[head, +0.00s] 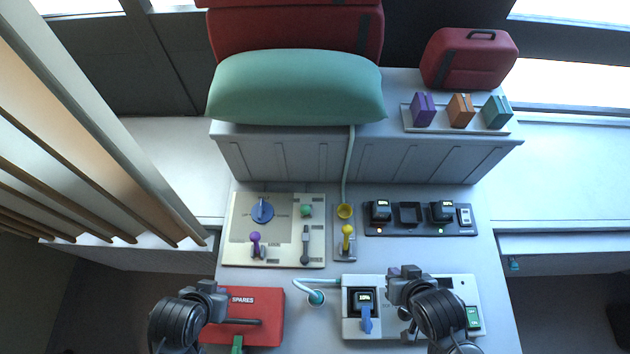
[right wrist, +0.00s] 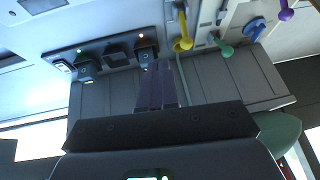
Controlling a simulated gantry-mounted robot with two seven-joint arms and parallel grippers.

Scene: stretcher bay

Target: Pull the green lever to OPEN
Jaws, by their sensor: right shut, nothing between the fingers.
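A green lever knob (head: 306,210) stands at the upper right of the beige control panel (head: 276,258), above a dark slotted fitting. It also shows in the right wrist view (right wrist: 224,50), beside the yellow lever. The OPEN lettering cannot be read. My right gripper (head: 408,271) is over the lower right white unit, well right of and below the green lever. It is shut and empty; its fingers also show in the right wrist view (right wrist: 156,70). My left gripper (head: 212,288) is by the red box, below the panel; its fingers are not clear.
On the panel are a blue knob (head: 262,210) and a purple lever (head: 255,238). A yellow lever (head: 348,231) stands close right of it. A dark charger strip (head: 418,228) lies further right. Below are a red SPARES box (head: 266,303) and a white unit (head: 350,331).

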